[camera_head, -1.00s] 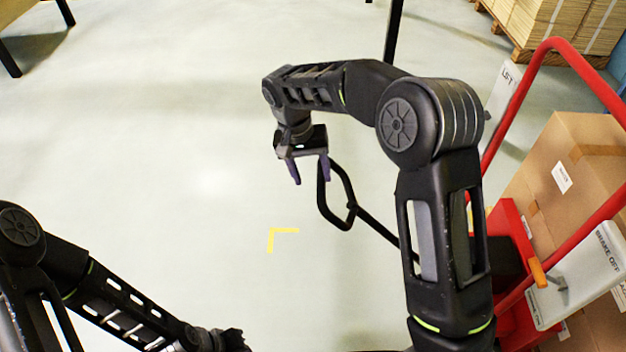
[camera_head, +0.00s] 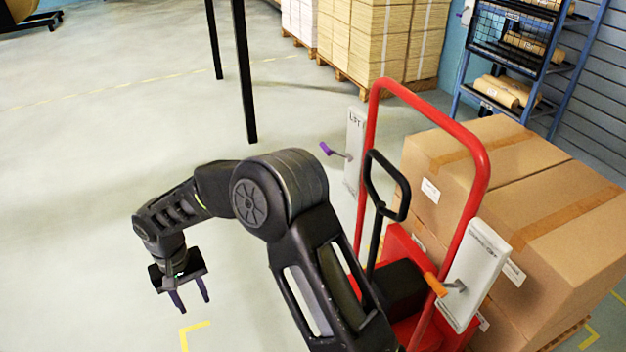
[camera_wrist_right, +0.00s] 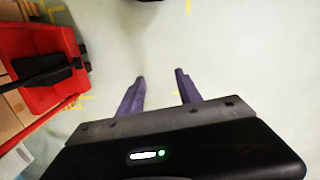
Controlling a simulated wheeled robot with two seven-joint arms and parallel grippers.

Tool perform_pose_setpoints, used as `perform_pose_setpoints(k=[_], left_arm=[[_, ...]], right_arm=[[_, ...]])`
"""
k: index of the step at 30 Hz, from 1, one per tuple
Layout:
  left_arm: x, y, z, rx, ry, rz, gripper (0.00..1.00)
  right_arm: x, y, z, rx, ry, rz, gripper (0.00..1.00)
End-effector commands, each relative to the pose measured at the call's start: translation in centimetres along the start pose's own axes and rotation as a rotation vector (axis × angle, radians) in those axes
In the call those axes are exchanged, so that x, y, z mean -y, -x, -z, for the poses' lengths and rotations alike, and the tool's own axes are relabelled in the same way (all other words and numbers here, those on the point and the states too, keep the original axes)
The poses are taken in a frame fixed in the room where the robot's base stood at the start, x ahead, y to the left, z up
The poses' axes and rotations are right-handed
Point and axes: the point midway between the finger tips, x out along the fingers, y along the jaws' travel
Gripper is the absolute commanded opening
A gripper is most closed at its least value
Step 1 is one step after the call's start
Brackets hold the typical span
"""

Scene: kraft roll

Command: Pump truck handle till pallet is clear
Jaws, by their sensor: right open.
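The pallet truck is red, with a black loop handle (camera_head: 404,195) standing nearly upright inside its red tubular frame (camera_head: 478,165). My right gripper (camera_head: 192,305) is open and empty, well to the left of the handle and apart from it. In the right wrist view its purple fingers (camera_wrist_right: 160,75) are spread over bare floor, with the red truck body (camera_wrist_right: 45,85) at the left. Large cardboard boxes (camera_head: 565,225) stand on the truck's load side. The pallet under them is mostly hidden, so its clearance from the floor cannot be told. My left gripper is out of view.
A white LIFT panel (camera_head: 354,155) has a purple-tipped lever (camera_head: 326,149). Another white panel (camera_head: 474,275) has an orange lever (camera_head: 435,285). Stacked goods (camera_head: 380,40) and a blue rack (camera_head: 530,60) stand behind. The floor at left is open, with black posts (camera_head: 243,70).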

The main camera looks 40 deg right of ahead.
Motion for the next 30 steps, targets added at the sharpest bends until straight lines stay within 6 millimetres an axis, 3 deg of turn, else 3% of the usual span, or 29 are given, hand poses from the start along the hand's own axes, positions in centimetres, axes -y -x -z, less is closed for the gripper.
perform_pose_setpoints(k=[1, 6, 10, 15, 18, 26, 30], left_arm=[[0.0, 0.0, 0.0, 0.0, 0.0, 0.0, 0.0], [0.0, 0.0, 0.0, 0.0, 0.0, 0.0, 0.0], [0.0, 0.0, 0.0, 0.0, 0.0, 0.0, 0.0], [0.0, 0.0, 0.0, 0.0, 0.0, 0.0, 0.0], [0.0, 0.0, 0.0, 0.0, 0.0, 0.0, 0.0], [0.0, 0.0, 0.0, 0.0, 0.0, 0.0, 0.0], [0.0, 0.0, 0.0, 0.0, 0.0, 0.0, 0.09]], right_arm=[[0.5, -3.8, -1.9, 0.029, 0.031, 0.049, 0.41], [3.0, -14.2, -9.9, 0.045, 0.096, 0.257, 0.41], [3.6, -18.8, -16.7, 0.014, 0.086, 0.362, 0.41], [2.9, -20.7, -22.7, -0.04, 0.058, 0.401, 0.41], [2.6, -20.9, -24.2, -0.061, 0.05, 0.4, 0.41], [2.4, -21.0, -24.5, -0.072, 0.049, 0.399, 0.41], [2.4, -21.0, -24.5, -0.072, 0.049, 0.399, 0.36]])
